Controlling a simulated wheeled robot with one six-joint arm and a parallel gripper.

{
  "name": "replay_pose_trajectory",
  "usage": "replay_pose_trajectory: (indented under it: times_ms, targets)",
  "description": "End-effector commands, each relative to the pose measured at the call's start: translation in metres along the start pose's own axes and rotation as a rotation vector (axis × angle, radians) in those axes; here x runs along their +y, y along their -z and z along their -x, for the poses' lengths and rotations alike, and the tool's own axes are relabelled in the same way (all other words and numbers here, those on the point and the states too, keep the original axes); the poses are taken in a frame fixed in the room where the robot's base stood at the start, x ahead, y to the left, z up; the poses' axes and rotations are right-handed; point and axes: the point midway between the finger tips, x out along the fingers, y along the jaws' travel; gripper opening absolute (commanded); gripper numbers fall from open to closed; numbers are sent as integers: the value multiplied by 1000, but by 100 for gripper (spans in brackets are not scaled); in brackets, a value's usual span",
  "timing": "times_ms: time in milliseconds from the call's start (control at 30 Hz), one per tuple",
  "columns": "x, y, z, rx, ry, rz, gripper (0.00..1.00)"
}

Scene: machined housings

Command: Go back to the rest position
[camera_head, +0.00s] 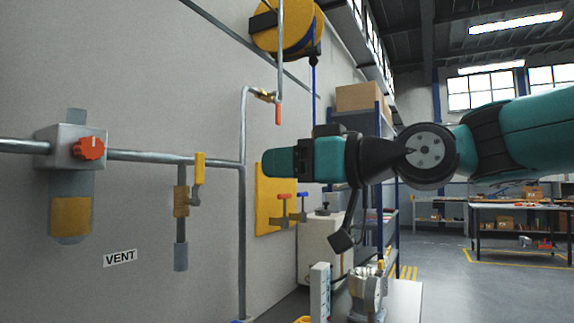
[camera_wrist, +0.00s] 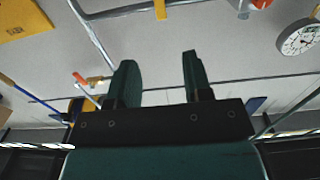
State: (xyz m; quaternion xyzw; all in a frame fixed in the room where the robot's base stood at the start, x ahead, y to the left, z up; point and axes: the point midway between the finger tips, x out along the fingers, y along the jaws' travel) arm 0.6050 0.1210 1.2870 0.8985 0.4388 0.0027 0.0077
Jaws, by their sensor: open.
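My gripper (camera_wrist: 158,82) is open and empty in the wrist view, its two dark green fingers apart with grey wall behind them. In the head view my gripper (camera_head: 268,163) is held out level toward the left, in front of the wall and the yellow panel. My teal and black arm reaches in from the right edge. The fingertips overlap in the head view, so the gap between them does not show there. Nothing is seen touching the fingers.
A pipe with a red-knobbed regulator (camera_head: 88,148) and a yellow-handled valve (camera_head: 198,170) runs along the left wall. A hose reel (camera_head: 288,28) hangs above. A metal housing (camera_head: 366,292) stands on a bench below my arm. Open floor lies to the right.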

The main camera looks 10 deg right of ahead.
Motion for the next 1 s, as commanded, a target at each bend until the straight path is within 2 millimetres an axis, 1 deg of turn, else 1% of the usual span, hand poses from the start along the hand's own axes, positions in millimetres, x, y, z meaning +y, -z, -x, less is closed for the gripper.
replay_pose_trajectory:
  times_ms: [200, 267, 333, 367, 467, 500, 533, 567, 600, 667, 700, 767, 800, 867, 900, 967, 1000]
  targets:
    - [0, 0, 0, 0, 0, 0, 46]
    - [-1, -4, 0, -11, 1, -5, 46]
    - [-4, -18, 1, -59, 2, -23, 46]
    - [-6, -28, 2, -94, 1, -36, 46]
    - [-20, -80, 13, -274, 3, -102, 46]
    - [-28, -107, 21, -370, 3, -137, 46]
    - [-34, -128, 29, -445, 4, -164, 46]
    - [-41, -147, 38, -519, 4, -190, 46]
    - [-50, -172, 51, -615, 4, -223, 46]
    - [-63, -203, 71, -743, 3, -266, 46]
    - [-71, -221, 85, -823, 3, -291, 46]
    - [-82, -245, 106, -932, 1, -326, 46]
    - [-90, -258, 120, -1000, 2, -347, 46]
    - [-100, -276, 140, -1098, 0, -376, 46]
    - [-107, -287, 154, -1160, -2, -395, 46]
    - [-118, -302, 176, -1253, -3, -420, 46]
    - [-124, -311, 190, -1316, -5, -437, 46]
